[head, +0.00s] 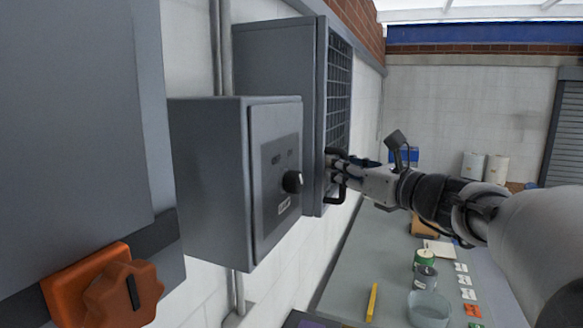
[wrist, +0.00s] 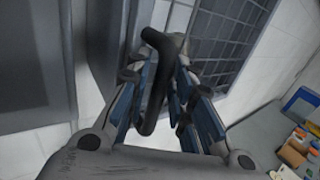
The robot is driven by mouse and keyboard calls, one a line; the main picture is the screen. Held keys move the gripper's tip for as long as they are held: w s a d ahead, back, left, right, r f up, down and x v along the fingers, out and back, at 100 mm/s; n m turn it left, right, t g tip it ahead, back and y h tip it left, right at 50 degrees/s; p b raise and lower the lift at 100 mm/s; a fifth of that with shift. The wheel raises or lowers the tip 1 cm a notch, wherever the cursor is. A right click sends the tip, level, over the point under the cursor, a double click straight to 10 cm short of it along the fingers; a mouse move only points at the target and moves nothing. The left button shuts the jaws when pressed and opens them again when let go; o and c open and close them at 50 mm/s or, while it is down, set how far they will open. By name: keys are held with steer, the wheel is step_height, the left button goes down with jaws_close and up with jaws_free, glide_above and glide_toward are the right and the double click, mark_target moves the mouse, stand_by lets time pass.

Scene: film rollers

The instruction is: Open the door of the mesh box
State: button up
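The mesh box (head: 278,65) is a tall grey cabinet on the left wall. Its door (head: 338,95), with a dark wire-mesh panel, faces right and looks flush with the box. The door's mesh also shows in the wrist view (wrist: 228,38). A black bar handle (head: 338,195) is at the door's lower part. My gripper (head: 338,168) is at this handle. In the wrist view the bent handle (wrist: 153,105) lies between my two blue-padded fingers (wrist: 160,72), which close in on it from both sides. The fingers partly hide the handle in the head view.
A smaller grey control box (head: 210,165) with a black knob (head: 292,181) juts out nearer. An orange knob (head: 122,294) is at lower left. A grey workbench (head: 350,285) below holds a yellow marker (head: 372,302), a glass bowl (head: 430,310) and jars.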

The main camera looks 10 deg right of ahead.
jaws_close()
stand_by(0.6)
